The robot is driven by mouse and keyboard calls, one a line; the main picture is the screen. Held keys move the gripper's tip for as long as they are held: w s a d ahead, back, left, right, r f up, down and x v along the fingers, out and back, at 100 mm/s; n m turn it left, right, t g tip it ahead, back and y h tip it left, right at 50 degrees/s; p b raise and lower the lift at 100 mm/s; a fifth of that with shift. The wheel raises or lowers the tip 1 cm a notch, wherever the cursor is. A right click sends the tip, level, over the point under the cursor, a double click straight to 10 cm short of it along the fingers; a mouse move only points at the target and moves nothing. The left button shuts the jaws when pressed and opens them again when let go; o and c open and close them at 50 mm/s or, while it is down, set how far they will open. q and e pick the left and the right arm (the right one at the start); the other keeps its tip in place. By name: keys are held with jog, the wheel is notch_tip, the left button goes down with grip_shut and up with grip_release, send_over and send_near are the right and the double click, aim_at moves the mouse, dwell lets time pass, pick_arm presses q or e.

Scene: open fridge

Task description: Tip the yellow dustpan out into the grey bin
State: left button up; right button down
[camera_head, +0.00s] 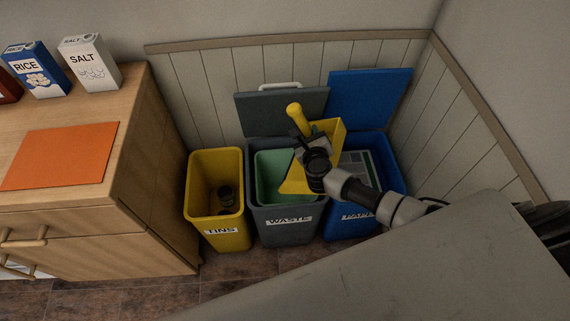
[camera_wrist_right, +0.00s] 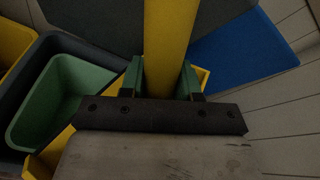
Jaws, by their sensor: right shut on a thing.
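The yellow dustpan (camera_head: 330,132) is above the grey bin (camera_head: 286,221) labelled WASTE, and looks tilted. My right gripper (camera_head: 308,135) is shut on its yellow handle. In the right wrist view the handle (camera_wrist_right: 168,45) runs between the green finger pads of the gripper (camera_wrist_right: 164,78). The grey bin has a green inside (camera_head: 268,170), and its dark lid (camera_head: 285,108) stands open behind. The dustpan and my arm cover the right part of the bin's opening. I cannot see whether anything lies in the pan. My left gripper is not in view.
A yellow bin (camera_head: 216,195) labelled TINS, with dark cans inside, stands left of the grey bin. A blue bin (camera_head: 393,172) with paper stands right, its lid (camera_head: 368,97) open. A wooden cabinet (camera_head: 150,190) is at the left. Panelled walls (camera_head: 205,90) close off the back and right.

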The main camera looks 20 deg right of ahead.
jog(key=shift+w+a+r, duration=0.15)
jog(key=shift+a+r, duration=0.05)
jog(key=shift+r, duration=0.1)
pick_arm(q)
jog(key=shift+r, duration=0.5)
pick_arm(e)
jog(key=shift+a+f, duration=0.1)
pick_arm(q)
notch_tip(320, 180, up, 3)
jog(key=p, duration=0.3)
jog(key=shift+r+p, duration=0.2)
jog(key=shift+p, duration=0.15)
pick_arm(e)
jog(key=a, duration=0.1)
jog(key=w+a+n+g, duration=0.1)
jog(key=w+n, duration=0.1)
jog(key=shift+w+a+r+h, duration=0.2)
jog(key=shift+a+r+h, duration=0.1)
jog(key=shift+a, duration=0.1)
